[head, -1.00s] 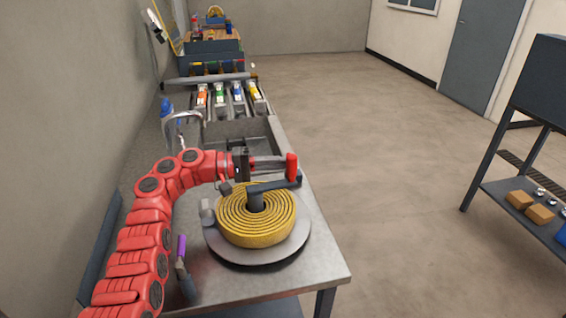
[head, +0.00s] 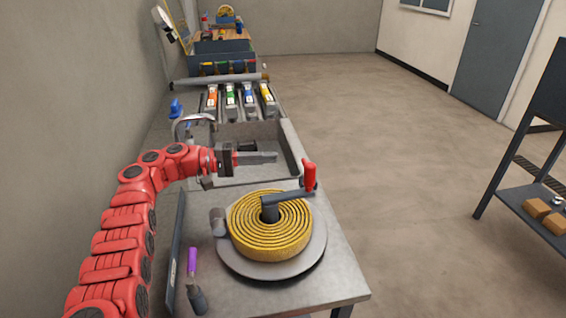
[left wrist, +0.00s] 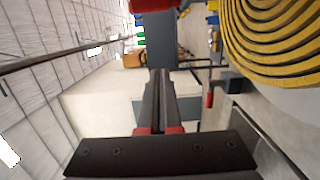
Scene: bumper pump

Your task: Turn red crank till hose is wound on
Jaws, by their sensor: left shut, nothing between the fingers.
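The red crank handle (head: 309,174) stands upright at the end of a dark crank arm (head: 290,195), which points to the right and back from the hub. The yellow hose (head: 258,240) lies in a flat coil around the hub on the grey reel plate (head: 300,262). The coil also shows at the upper right of the left wrist view (left wrist: 275,40). My left gripper (head: 275,157) is shut and empty, behind and left of the red handle, clear of it, over the sink's front edge. My right gripper is not in view.
A grey cylindrical piece (head: 217,221) sits at the coil's left. The sink (head: 290,140) and faucet (head: 185,122) are behind the reel. Floor to the right is clear up to a shelf (head: 520,200).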

